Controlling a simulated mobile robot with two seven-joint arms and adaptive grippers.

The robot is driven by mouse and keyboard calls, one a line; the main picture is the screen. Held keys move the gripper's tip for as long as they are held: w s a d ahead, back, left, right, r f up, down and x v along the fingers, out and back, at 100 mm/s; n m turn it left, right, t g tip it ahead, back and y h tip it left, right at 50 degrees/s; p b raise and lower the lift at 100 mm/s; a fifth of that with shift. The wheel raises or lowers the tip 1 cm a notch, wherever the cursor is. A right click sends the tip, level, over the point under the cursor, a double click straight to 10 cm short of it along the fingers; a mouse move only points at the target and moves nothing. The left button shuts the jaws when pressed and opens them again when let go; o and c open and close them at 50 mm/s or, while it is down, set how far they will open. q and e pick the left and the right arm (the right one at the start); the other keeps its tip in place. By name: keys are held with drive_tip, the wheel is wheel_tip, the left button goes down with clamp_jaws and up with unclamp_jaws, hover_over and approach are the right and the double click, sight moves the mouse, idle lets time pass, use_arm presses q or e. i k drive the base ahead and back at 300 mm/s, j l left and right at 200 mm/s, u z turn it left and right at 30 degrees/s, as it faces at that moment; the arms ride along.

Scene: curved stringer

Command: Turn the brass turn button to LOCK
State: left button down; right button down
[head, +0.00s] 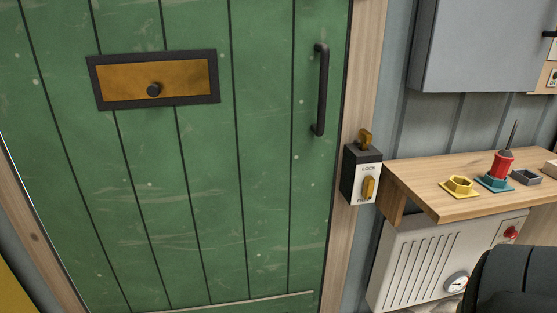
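A small black lock box (350,176) with a white front plate is mounted on the wooden door frame, right of the green door (265,200). The plate reads LOCK at the top, with a lower label too small and partly covered to read surely. A brass turn button (368,187) sits on the plate below LOCK and stands roughly upright. A second brass piece (365,138) sticks up from the top of the box. No gripper fingers show, and nothing touches the button.
The door has a black handle (320,90) and a brass-coloured panel (130,83) with a dark knob. A wooden shelf (428,196) right of the lock holds a yellow hex piece (459,186) and a red item (502,163). A grey cabinet (475,45) hangs above; a heater (425,260) stands below.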

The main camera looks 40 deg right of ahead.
sight(369, 182)
drive_tip(key=z, duration=1.9)
